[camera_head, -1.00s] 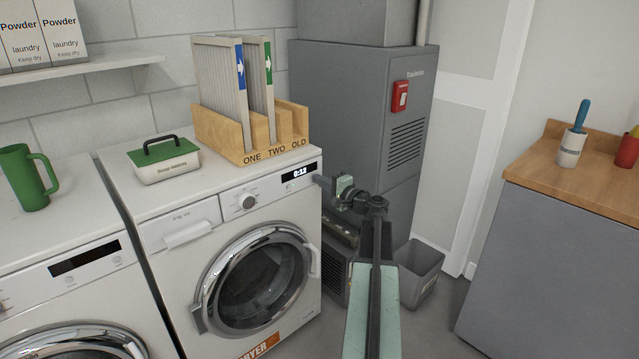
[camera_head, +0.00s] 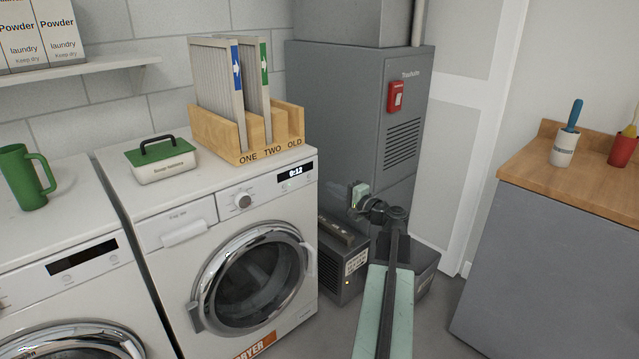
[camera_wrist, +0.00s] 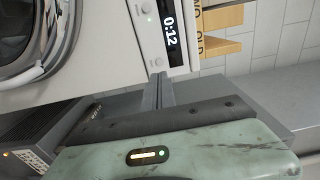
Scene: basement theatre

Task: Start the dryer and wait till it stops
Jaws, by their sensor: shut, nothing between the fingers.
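The white dryer (camera_head: 190,262) stands beside a second machine, with its round glass door (camera_head: 250,280) shut. Its display (camera_head: 295,172) is lit and reads 0:12; the same reading shows on the display in the wrist view (camera_wrist: 168,28). A round dial (camera_head: 242,201) is left of the display. In the wrist view a small green light (camera_wrist: 147,8) glows on the panel. My gripper (camera_wrist: 158,79) is shut and empty, its fingertips close to the panel edge in that picture. In the head view my gripper (camera_head: 356,197) is right of the dryer, apart from it.
A wooden rack (camera_head: 230,150) with upright filters and a green-lidded box (camera_head: 162,160) sit on the dryer. A grey furnace cabinet (camera_head: 345,110) with a red switch (camera_head: 396,97) stands behind. A dark unit (camera_head: 345,265) is on the floor. A wood-topped counter (camera_head: 590,190) is at right.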

